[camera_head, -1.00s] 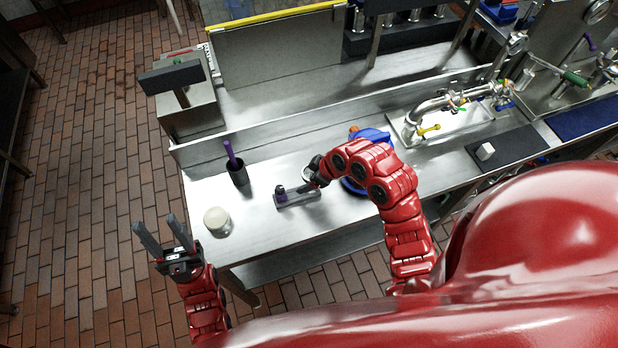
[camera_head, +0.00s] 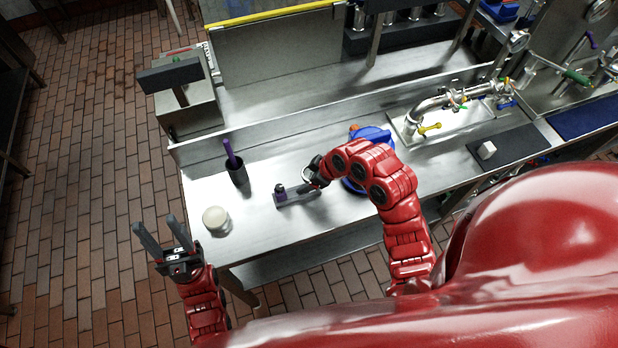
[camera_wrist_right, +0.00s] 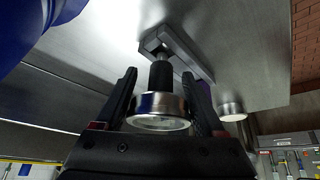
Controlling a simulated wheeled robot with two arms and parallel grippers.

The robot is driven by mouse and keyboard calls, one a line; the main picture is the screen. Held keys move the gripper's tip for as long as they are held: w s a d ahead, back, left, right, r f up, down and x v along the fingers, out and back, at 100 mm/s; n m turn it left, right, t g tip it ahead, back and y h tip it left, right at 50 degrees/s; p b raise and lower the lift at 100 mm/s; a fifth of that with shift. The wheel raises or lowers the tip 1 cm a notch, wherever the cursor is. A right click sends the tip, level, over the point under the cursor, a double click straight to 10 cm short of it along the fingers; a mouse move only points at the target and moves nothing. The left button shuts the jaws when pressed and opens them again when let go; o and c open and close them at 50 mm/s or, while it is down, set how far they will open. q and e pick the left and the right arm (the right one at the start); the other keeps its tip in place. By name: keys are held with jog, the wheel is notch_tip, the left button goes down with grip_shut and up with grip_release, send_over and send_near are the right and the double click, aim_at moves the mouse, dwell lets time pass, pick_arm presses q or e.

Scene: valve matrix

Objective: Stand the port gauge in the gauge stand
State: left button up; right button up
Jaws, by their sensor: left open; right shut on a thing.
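The port gauge (camera_wrist_right: 160,110), a round silver-rimmed dial with a black stem, is between the fingers of my right gripper (camera_wrist_right: 163,88) in the right wrist view. My right gripper is shut on it. In the head view this gripper (camera_head: 314,174) is low over the bench and partly hides the gauge. The gauge stand (camera_head: 297,197) is a grey bar-shaped base with a dark raised part at its left end. It also shows in the right wrist view (camera_wrist_right: 186,52), beyond the stem. I cannot tell whether stem and stand touch. My left gripper (camera_head: 153,223) is open and empty, left of the bench.
A black cup (camera_head: 238,175) with a purple-handled tool (camera_head: 230,152) stands left of the stand. A pale round jar (camera_head: 216,220) is near the bench's left front corner. A blue object (camera_head: 372,136) lies behind my right arm. Bare bench lies between stand and jar.

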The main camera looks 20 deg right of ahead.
jog(key=shift+f+b, duration=0.35)
jog(key=shift+f, duration=0.1)
jog(key=o, duration=1.4)
jog(key=shift+r, duration=0.15)
jog(key=shift+s+d+r, duration=0.1)
jog(key=shift+d+r, duration=0.05)
jog(key=shift+r, duration=0.15)
jog(key=v, duration=0.5)
jog(key=shift+d+r, duration=0.25)
jog(key=shift+r, duration=0.1)
jog(key=v, duration=1)
jog(key=shift+s+r, duration=0.35)
